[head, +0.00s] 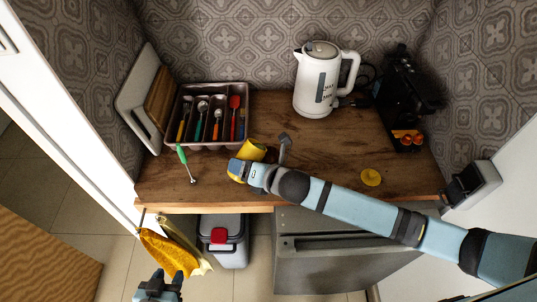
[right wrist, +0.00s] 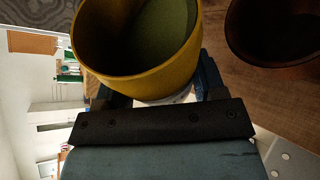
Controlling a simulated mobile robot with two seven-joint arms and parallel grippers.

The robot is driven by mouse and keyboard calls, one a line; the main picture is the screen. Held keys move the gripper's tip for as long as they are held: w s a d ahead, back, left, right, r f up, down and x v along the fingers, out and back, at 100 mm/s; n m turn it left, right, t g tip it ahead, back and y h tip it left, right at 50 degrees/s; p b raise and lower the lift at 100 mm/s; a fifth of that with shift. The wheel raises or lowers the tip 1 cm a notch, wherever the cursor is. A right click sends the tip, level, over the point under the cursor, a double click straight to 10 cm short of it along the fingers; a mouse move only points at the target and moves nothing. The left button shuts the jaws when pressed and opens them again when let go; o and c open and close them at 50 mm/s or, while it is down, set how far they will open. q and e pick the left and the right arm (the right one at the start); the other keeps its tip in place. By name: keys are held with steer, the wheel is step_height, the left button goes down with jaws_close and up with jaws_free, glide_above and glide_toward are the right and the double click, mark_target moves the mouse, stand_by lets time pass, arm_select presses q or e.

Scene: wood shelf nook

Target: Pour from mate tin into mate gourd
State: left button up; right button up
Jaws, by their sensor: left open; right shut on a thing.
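The yellow mate tin (head: 252,149) is held over the front of the wooden counter by my right gripper (head: 240,171), which is shut on it. In the right wrist view the tin (right wrist: 135,66) is open at the top, with green contents inside. The tin looks tilted in the head view. A dark brown round vessel, apparently the mate gourd (right wrist: 275,55), stands beside the tin on the wood in the right wrist view. The gourd is mostly hidden by my right wrist in the head view. My left gripper (head: 158,281) is open and empty, low in front of the counter.
A green-handled spoon (head: 185,162) lies left of the tin. A cutlery tray (head: 213,147), white kettle (head: 316,82) and black coffee machine (head: 403,95) stand behind. A bin (head: 224,240) stands below.

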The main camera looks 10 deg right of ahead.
steer(key=shift+s+a+f+m+y+b, duration=0.15)
steer(key=shift+m+y+b, duration=0.35)
steer(key=shift+b, duration=0.65)
steer(key=shift+a+f+m+y+b, duration=0.1)
steer(key=shift+f+m+y+b, duration=0.2)
steer(key=shift+m+b, duration=0.65)
stand_by(3.1)
steer(key=shift+d+r+m+y+b, duration=0.1)
steer(key=shift+r+m+y+b, duration=0.3)
steer(key=shift+r+b, duration=0.25)
stand_by(1.2)
steer(key=shift+d+r, duration=0.15)
stand_by(0.7)
